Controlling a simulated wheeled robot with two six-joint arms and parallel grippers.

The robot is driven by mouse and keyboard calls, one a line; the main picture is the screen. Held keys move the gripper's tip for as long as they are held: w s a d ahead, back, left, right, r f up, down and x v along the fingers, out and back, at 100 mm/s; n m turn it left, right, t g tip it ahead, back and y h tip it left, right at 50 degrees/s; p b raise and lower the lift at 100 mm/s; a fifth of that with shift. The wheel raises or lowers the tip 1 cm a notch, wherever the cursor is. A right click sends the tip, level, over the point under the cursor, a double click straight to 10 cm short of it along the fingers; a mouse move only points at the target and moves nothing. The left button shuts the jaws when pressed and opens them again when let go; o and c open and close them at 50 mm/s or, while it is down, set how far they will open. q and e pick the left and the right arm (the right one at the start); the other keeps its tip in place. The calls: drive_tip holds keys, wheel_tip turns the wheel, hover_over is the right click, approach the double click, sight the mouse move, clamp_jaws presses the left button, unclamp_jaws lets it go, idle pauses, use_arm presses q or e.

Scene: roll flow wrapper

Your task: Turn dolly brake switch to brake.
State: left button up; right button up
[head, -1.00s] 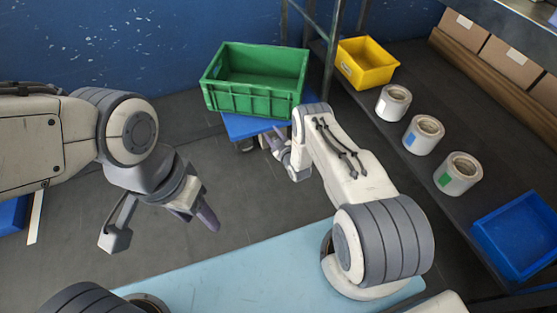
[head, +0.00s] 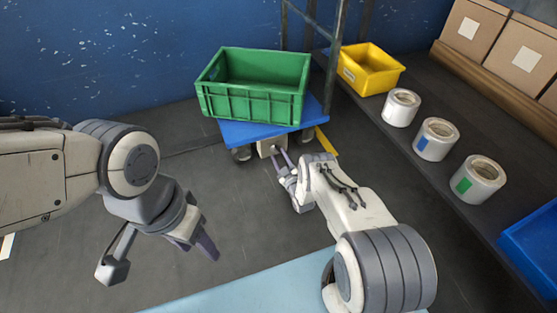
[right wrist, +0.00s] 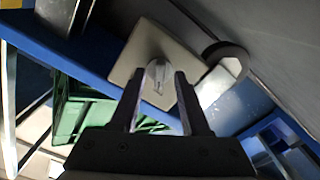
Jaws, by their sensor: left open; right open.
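The blue dolly (head: 250,132) stands on the floor near the back wall and carries a green crate. Its brake switch is a pale square plate (right wrist: 140,45) with a round grey knob (right wrist: 158,72); the plate (head: 267,147) shows in the head view under the dolly's front edge. My right gripper (head: 279,160) is open and points at the plate. In the right wrist view its fingertips (right wrist: 158,75) lie either side of the knob; I cannot tell whether they touch it. My left gripper (head: 198,245) is open and empty over the floor, well left of the dolly.
The green crate (head: 250,105) sits on the dolly. A dark shelf on the right holds a yellow bin (head: 368,72), several white rolls (head: 436,140) and a blue bin (head: 535,245). A shelf post stands right behind the dolly. The floor left of the dolly is clear.

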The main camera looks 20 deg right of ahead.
drive_tip(key=shift+w, duration=0.6)
clamp_jaws()
